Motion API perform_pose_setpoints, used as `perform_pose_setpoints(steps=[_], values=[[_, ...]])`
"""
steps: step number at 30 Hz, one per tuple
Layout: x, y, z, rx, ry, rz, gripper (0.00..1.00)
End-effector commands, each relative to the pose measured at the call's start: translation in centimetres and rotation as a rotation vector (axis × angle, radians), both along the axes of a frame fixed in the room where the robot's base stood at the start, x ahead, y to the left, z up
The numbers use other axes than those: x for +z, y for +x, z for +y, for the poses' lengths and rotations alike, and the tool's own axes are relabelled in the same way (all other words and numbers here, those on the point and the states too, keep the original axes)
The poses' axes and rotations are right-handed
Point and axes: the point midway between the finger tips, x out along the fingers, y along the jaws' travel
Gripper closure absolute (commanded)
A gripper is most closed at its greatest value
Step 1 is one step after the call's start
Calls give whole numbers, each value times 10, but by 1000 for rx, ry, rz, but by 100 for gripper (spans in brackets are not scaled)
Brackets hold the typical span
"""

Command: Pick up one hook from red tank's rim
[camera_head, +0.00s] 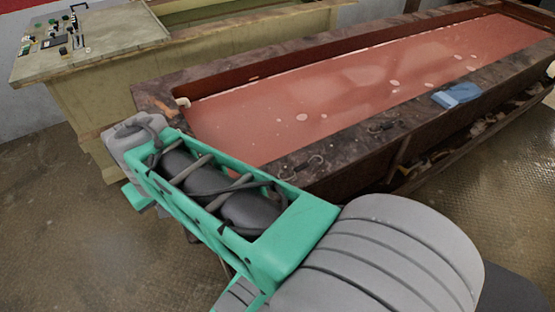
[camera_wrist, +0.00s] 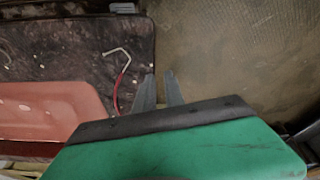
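The red tank (camera_head: 340,151) has a wide dark rim and holds red liquid. One hook (camera_head: 303,165) lies on its near rim, and another hook (camera_head: 384,126) lies farther right along it. In the wrist view a hook (camera_wrist: 122,67) with a pale bent end and a red stem lies on the dark rim (camera_wrist: 85,42). My gripper (camera_wrist: 160,78) shows two grey fingers spread apart with nothing between them. It is just right of that hook, by the rim's edge, apart from it in the picture. My gripper is not visible in the head view.
A blue object (camera_head: 457,95) lies on the rim farther right. Bare patterned floor (camera_head: 60,215) lies at the left.

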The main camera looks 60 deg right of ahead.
Motion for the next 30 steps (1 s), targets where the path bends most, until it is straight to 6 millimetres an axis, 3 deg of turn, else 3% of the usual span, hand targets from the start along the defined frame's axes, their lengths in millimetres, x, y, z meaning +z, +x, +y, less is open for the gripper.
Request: perform_pose_setpoints(steps=[1,2,3,6,9,12,16,30], values=[[10,3,-44,-154,-6,36,86],[15,3,-73,-255,-9,60,86],[21,-3,-113,-401,-9,94,86],[30,-37,-209,-767,11,178,86],[31,-88,-282,-1088,49,242,86],[28,-133,-325,-1312,88,281,86],[22,-162,-345,-1441,114,300,86],[-46,-178,-349,-1450,115,300,86]])
